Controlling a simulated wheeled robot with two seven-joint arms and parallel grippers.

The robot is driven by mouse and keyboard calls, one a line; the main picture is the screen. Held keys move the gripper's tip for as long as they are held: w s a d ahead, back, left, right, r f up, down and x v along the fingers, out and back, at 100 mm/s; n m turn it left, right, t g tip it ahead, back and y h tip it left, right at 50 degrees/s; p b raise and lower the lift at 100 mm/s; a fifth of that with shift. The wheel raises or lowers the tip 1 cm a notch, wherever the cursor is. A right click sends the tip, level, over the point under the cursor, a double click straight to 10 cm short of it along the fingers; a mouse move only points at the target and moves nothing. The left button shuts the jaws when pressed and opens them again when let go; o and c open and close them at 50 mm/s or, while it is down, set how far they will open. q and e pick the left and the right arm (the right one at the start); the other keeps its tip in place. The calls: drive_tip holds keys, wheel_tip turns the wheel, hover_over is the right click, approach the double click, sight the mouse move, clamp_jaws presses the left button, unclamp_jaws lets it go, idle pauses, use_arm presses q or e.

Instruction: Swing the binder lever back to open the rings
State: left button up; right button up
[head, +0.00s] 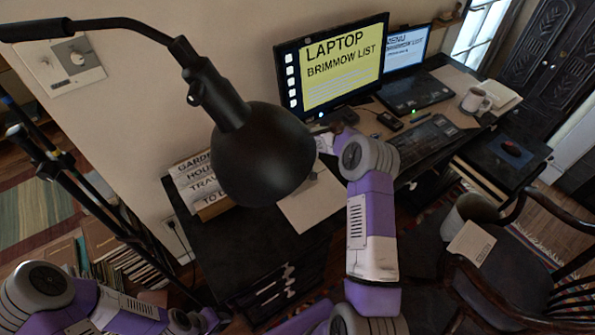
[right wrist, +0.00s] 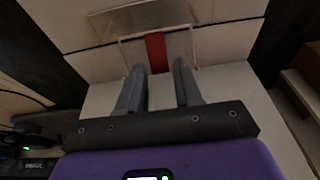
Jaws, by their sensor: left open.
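A pale flat sheet or open binder (head: 312,200) lies on the dark desk in the head view, partly behind the lamp head. In the right wrist view a pale surface (right wrist: 225,45) fills the middle, with a red strip (right wrist: 156,52) and a thin rectangular outline around it; the red strip may be the lever. My right gripper (right wrist: 159,68) is open, its fingers apart on either side of the red strip's lower end; I cannot tell if they touch it. My left gripper (head: 210,318) is open, low at the bottom left, away from the desk.
A black desk lamp (head: 262,155) hangs over the desk's near left part. A wooden chair (head: 500,290) stands at the right.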

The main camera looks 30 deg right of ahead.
drive_tip(key=v, duration=0.6)
drive_tip(key=shift+s+r+p, duration=0.1)
drive_tip(key=shift+p, duration=0.2)
